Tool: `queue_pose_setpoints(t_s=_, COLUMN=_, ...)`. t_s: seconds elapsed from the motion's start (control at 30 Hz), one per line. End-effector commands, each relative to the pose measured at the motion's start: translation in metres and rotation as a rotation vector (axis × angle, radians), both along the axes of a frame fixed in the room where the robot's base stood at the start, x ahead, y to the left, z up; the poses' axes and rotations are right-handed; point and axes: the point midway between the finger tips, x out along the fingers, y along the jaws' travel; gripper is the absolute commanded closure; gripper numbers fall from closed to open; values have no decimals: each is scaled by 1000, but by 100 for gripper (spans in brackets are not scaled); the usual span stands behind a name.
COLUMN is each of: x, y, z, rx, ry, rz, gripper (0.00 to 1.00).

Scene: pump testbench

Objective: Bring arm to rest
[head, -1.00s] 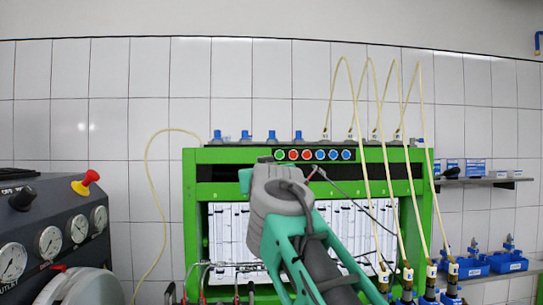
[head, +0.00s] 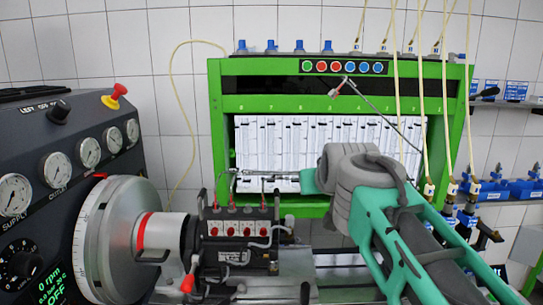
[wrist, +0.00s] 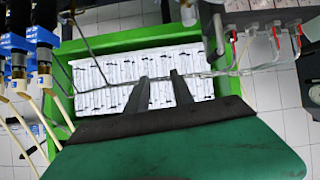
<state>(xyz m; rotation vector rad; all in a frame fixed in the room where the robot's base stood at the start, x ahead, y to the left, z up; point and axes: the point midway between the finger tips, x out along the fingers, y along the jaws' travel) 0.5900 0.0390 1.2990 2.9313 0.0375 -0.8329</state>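My arm (head: 390,215), grey and teal, reaches in from the lower right of the head view, in front of the green test bench frame (head: 225,95). Its grey wrist part is bent, and a teal end piece (head: 312,181) points left.
A pump (head: 236,235) with several red-tipped fittings stands left of the arm, beside a large grey disc (head: 105,240). A control panel with gauges (head: 55,165) fills the left. Thin yellowish hoses (head: 421,110) hang close to the arm on the right. Blue parts (head: 488,192) stand at the right.

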Motion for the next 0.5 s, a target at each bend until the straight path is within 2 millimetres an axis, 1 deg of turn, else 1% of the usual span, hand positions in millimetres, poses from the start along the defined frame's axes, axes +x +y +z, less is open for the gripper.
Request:
queue_pose_setpoints(t_s=0.03, x=-19, y=-7, z=-30, rx=0, ry=66, rz=-5, gripper=71)
queue_pose_setpoints(t_s=0.07, x=-30, y=-10, z=-49, rx=2, ry=111, rz=-8, gripper=71)
queue_pose_setpoints(t_s=0.1, x=-47, y=-14, z=-74, rx=4, ry=168, rz=-13, gripper=71)
queue_pose_setpoints(t_s=0.17, x=-72, y=-20, z=-111, rx=8, ry=252, rz=-18, gripper=71)
queue_pose_setpoints(t_s=0.2, x=-90, y=-23, z=-134, rx=12, ry=308, rz=-22, gripper=71)
queue_pose_setpoints(t_s=0.27, x=-119, y=-28, z=-169, rx=19, ry=391, rz=-30, gripper=71)
queue_pose_setpoints(t_s=0.3, x=-139, y=-30, z=-191, rx=23, ry=445, rz=-35, gripper=71)
queue_pose_setpoints(t_s=0.37, x=-168, y=-33, z=-222, rx=30, ry=523, rz=-43, gripper=71)
queue_pose_setpoints(t_s=0.4, x=-186, y=-35, z=-240, rx=35, ry=570, rz=-47, gripper=71)
queue_pose_setpoints(t_s=0.5, x=-221, y=-37, z=-272, rx=45, ry=659, rz=-57, gripper=71)
